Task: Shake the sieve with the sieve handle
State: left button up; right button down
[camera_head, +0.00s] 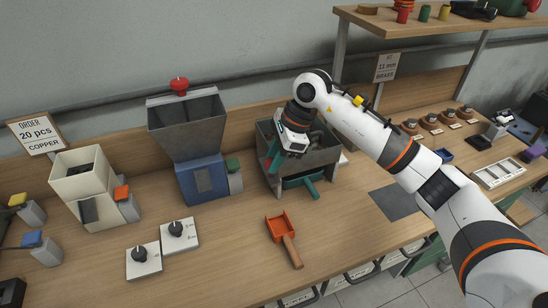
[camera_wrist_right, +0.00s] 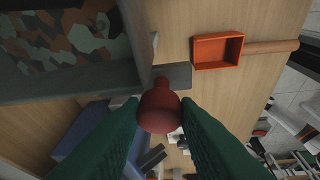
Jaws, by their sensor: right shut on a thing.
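The sieve is a grey open-topped box (camera_head: 325,158) at the back middle of the bench. In the right wrist view its grey wall (camera_wrist_right: 70,92) and mottled green, brown and orange contents (camera_wrist_right: 65,35) show at the upper left. A dark red rounded knob, the sieve handle (camera_wrist_right: 158,108), sits between the green fingers of my right gripper (camera_wrist_right: 160,125). The gripper is shut on it. In the head view my right gripper (camera_head: 273,158) is at the box's left side, and my wrist hides part of the box. My left gripper is not in view.
An orange scoop (camera_head: 281,228) with a wooden handle lies in front of the sieve. A grey hopper (camera_head: 188,125) on a blue base stands left. A teal tray (camera_head: 298,183) shows below the sieve. Two white dial boxes (camera_head: 180,236) (camera_head: 143,262) stand front left. A shelf overhangs the right.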

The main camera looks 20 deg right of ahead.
jog(key=c, duration=1.1)
grip_release()
jog(key=shift+s, duration=0.1)
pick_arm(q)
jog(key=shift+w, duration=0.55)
pick_arm(e)
jog(key=shift+d+r, duration=0.15)
jog(key=shift+r, duration=0.05)
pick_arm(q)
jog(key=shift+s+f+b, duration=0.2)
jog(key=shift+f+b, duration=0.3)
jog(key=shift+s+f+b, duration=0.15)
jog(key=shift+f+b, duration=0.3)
pick_arm(e)
jog(key=v, duration=1.1)
jog(key=shift+r, duration=0.25)
jog(key=shift+d, duration=0.1)
